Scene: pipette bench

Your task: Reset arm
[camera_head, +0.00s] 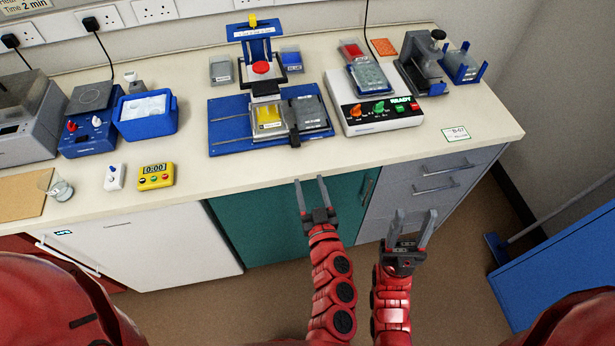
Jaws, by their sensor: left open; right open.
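My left gripper (311,194) is open and empty, with its fingers pointing up in the picture, in front of the teal cabinet door. My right gripper (411,228) is open and empty, further right, in front of the grey drawers. Both grippers are apart from the bench and touch nothing that I can see. Both red forearms come up from the bottom of the picture.
The bench top (250,183) carries a blue board (229,123), a white machine (378,127), a blue box (148,126), a yellow timer (155,176) and a glass beaker (61,189). A blue panel (565,262) stands at right. Bare floor (462,290) lies below the drawers.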

